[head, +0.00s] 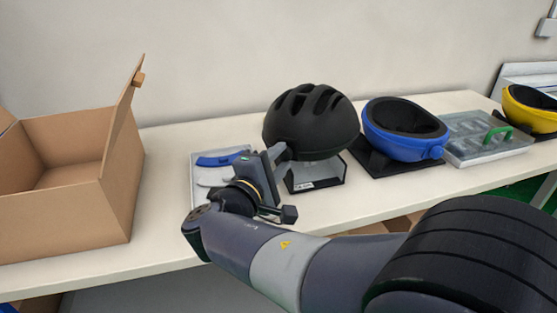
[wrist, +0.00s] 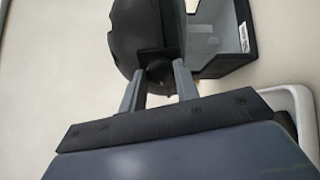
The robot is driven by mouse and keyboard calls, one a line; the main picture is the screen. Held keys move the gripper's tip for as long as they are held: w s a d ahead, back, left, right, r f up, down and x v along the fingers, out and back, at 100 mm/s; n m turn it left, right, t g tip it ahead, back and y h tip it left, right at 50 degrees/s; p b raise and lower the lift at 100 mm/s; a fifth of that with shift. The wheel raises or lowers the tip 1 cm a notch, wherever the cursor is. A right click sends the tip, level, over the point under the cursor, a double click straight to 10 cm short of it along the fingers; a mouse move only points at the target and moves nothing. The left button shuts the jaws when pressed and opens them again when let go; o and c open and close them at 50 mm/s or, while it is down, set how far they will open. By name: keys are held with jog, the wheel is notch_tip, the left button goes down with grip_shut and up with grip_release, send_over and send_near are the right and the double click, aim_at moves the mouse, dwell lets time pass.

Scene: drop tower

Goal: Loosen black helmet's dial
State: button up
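The black helmet (head: 308,121) sits on a display stand (head: 318,174) on the table, in the middle of the head view. In the wrist view, part of the helmet (wrist: 148,25) shows at the top. Its round dark dial (wrist: 159,73) sits between the two fingertips of my gripper (wrist: 160,76). The dial fills the gap, and my gripper appears shut on it from both sides. In the head view, my gripper (head: 277,156) reaches the helmet's lower left edge, and the dial is hidden there.
An open cardboard box (head: 68,210) stands at the left. A tray with a blue item (head: 222,158) lies behind my wrist. A blue helmet (head: 404,130), a clear-lidded case (head: 480,138) and a yellow helmet (head: 530,108) stand to the right. Bare tabletop (head: 165,200) lies beside the box.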

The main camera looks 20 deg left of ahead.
jog(key=o, duration=1)
jog(key=v, duration=1.1)
jog(key=shift+d+f+p, duration=0.1)
jog(key=shift+p, duration=0.3)
jog(key=shift+w, duration=0.1)
